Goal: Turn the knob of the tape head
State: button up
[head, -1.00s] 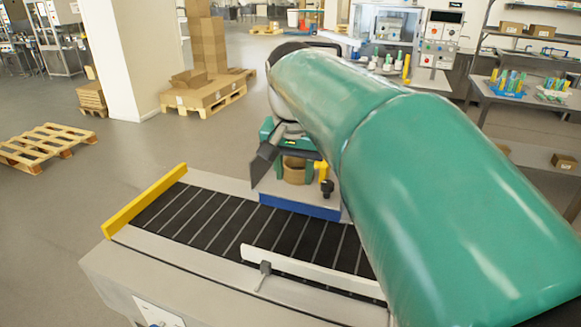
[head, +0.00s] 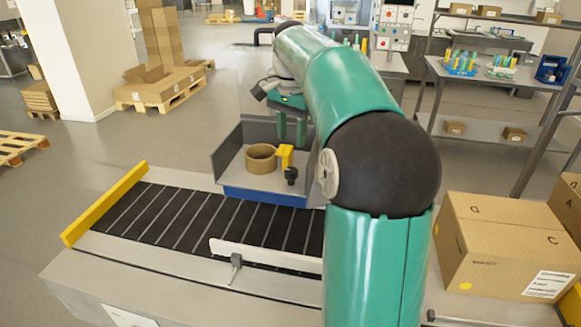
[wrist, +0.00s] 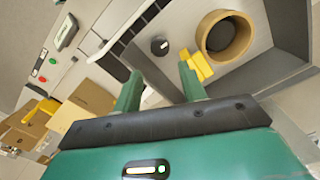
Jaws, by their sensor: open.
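The tape head is a grey metal tray (head: 233,170) with a blue front edge, standing on the conveyor's far side. It carries a brown tape roll (head: 261,158), a yellow bracket (head: 286,153) and a small black knob (head: 291,174) at its near right. In the wrist view, the knob (wrist: 159,46) lies ahead of my gripper (wrist: 160,82), roughly in line with the gap between the two green fingers. The fingers are apart and empty. In the head view, my gripper (head: 292,132) hangs above and behind the bracket, apart from the knob.
A black roller conveyor (head: 170,215) runs below, with a yellow end stop (head: 105,205) and a white guide rail (head: 265,254). Cardboard boxes (head: 495,245) stand at the right. The tray's upright walls flank the roll. Floor to the left is open.

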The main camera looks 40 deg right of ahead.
aim_at(291, 170)
notch_tip(291, 170, down, 10)
dwell(0.3)
jog(key=c, duration=0.7)
